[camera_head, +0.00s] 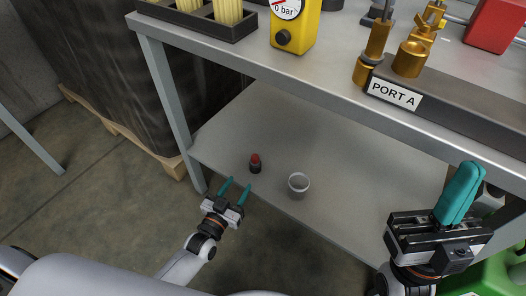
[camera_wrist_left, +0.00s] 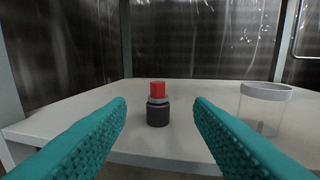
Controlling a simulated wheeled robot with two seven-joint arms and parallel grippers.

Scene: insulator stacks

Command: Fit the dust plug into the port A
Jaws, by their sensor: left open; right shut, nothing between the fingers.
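The dust plug (camera_head: 255,163), with a red top and a dark base, stands upright on the lower shelf near its front edge. It also shows in the left wrist view (camera_wrist_left: 157,106), centred between the fingers but farther off. My left gripper (camera_head: 238,187) is open and empty in front of the shelf edge, pointing at the plug and not touching it. My right gripper (camera_head: 467,185) is shut and empty at the right, in front of the bench. Port A is marked by a white label (camera_head: 394,93) on a dark block; brass fittings (camera_head: 411,58) stand on this block.
A clear cup (camera_head: 299,184) stands on the lower shelf (camera_head: 235,128), right of the plug. The upper bench top (camera_head: 335,73) overhangs the shelf, and a bench leg (camera_head: 169,92) stands at left. A yellow gauge (camera_head: 296,30) and a red box (camera_head: 494,25) are on top.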

